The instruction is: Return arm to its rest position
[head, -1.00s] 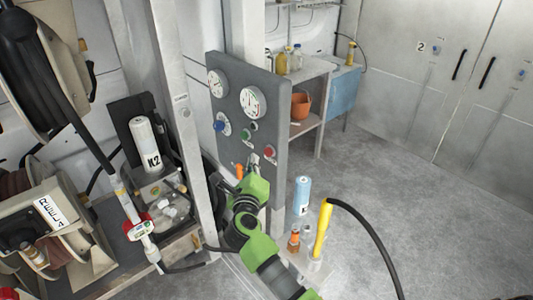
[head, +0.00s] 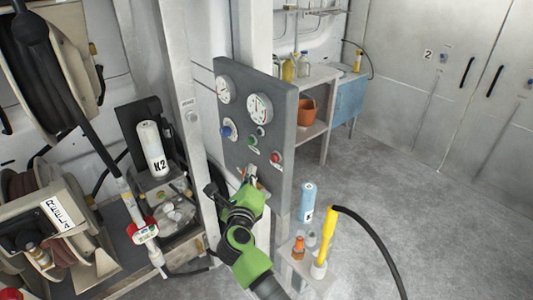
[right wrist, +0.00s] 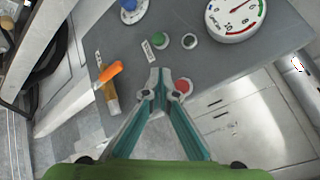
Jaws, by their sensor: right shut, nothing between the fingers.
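My right arm is green and dark grey and reaches up from the bottom of the head view. My right gripper (head: 251,174) is in front of the lower part of the grey control panel (head: 287,110). In the right wrist view the teal fingers of the right gripper (right wrist: 160,82) meet at their tips, with nothing between them. The tips appear over the panel face, beside a red button (right wrist: 184,86) and below a green button (right wrist: 158,40). An orange-handled lever (right wrist: 109,73) is left of the tips. I cannot tell the exact gap to the panel. My left gripper is not in view.
A yellow nozzle (head: 326,235) with a black hose and a blue canister (head: 306,202) stand right of my arm. Floor (head: 430,190) on the right is clear.

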